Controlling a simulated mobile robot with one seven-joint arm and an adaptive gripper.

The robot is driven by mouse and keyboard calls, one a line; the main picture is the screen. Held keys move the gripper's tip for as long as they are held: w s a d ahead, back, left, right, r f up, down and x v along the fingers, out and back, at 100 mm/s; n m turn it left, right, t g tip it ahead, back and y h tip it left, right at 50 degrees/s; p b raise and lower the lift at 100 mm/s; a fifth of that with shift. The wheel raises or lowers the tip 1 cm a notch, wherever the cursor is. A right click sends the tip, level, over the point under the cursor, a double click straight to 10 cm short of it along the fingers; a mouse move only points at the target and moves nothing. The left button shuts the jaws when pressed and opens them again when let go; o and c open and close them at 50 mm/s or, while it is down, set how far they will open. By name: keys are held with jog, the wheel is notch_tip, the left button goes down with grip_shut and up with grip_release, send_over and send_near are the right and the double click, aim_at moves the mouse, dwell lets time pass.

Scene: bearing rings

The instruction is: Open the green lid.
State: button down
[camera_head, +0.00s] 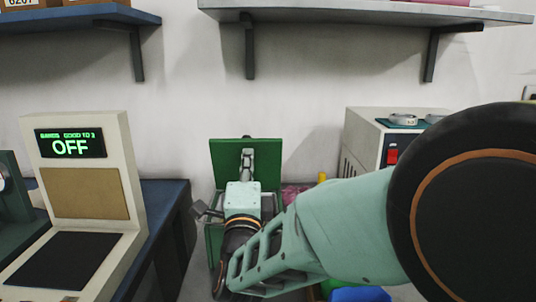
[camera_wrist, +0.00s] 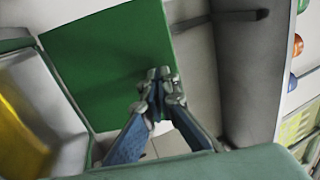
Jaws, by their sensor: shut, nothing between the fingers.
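The green lid (camera_head: 224,160) stands about upright at the back of a green box (camera_head: 213,240) in the head view, so it is raised open. In the wrist view the lid (camera_wrist: 100,60) is a large flat green panel. My gripper (camera_head: 247,155) is in front of the lid's inner face, with its fingertips near the middle of the panel. In the wrist view my gripper (camera_wrist: 158,78) is shut and empty, close to the lid's edge. I cannot tell whether the fingertips touch it. My arm hides much of the box.
A machine with a screen reading OFF (camera_head: 70,143) stands at the left on a blue-topped bench (camera_head: 165,195). A beige unit with a red switch (camera_head: 392,154) stands at the right. Shelves (camera_head: 370,10) hang above. A blurred yellow thing (camera_wrist: 20,130) shows in the wrist view.

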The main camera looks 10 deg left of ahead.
aim_at(248, 147)
jog(key=shift+w, duration=0.15)
dwell(0.3)
jog(key=w+r+p, duration=0.1)
jog(key=g+p, duration=0.1)
jog(key=shift+w+a+r+g+p, duration=0.2)
jog(key=shift+w+r+g+p, duration=0.1)
jog(key=shift+w+r+p, duration=0.1)
jog(key=shift+w, duration=0.25)
jog(key=shift+w+a+f+b, duration=0.15)
jog(key=shift+w+f+b, duration=0.05)
jog(key=shift+w+b, duration=0.2)
jog(key=shift+w+a+r+g, duration=0.1)
jog(key=shift+w+r+g, duration=0.1)
jog(key=shift+w+g, duration=0.1)
jog(key=shift+b, duration=0.3)
